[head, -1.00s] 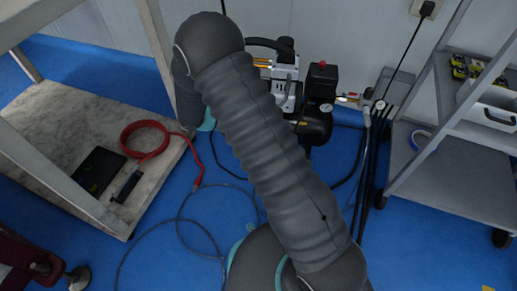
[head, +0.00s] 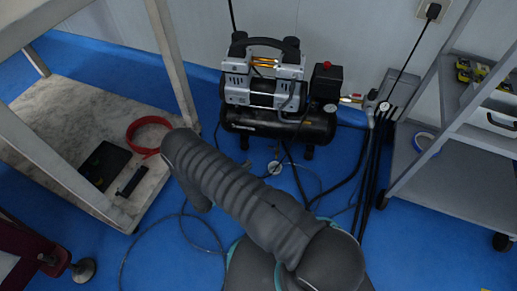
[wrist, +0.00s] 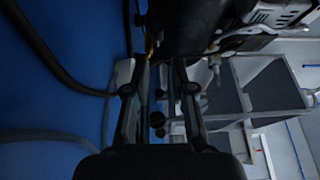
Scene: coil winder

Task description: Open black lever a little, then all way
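My gripper (wrist: 158,85) shows in the wrist view with its two dark fingers apart and a gap between them. I see nothing clearly held. Small dark rounded parts (wrist: 157,118) show in the gap, but I cannot tell whether one is the black lever or whether a finger touches it. In the head view the air compressor (head: 275,122) stands on the floor against the wall, with brass and red fittings (head: 351,98) at its right end. I cannot make out the black lever there. My gripper is not visible in the head view; my sleeved arm crosses the lower middle.
Black hoses (head: 376,165) hang right of the compressor. A grey cart (head: 455,180) stands at the right. A wooden bench shelf (head: 60,125) at the left holds a red coiled hose (head: 140,127) and dark items. A thin hose loops over the blue floor.

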